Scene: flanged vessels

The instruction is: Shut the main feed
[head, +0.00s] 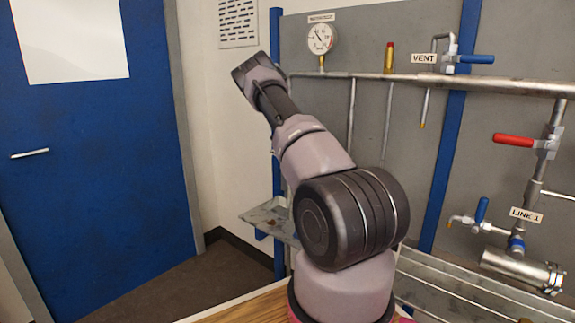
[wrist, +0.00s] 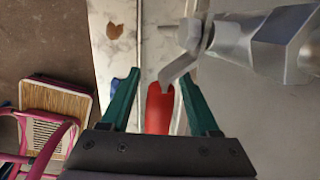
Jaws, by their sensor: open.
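In the wrist view my gripper (wrist: 158,77) is open, with its two green fingers apart. A red lever handle (wrist: 158,108) lies between the fingers, running along the gripper; whether it touches a finger I cannot tell. Its bent metal arm (wrist: 182,68) joins a grey metal valve body (wrist: 275,42) at the upper right. In the head view my arm reaches up and left, and its fingers and this red handle are not visible there. No main feed label is readable. Another red lever (head: 513,140) sticks out left from a vertical pipe at the right.
In the head view a horizontal pipe (head: 390,77) carries a gauge (head: 320,38) and a blue VENT lever (head: 477,59). A blue lever (head: 481,209) sits near the LINE 1 tag (head: 526,215). A metal tray (head: 268,218) is below my arm. A blue door (head: 95,150) is at left.

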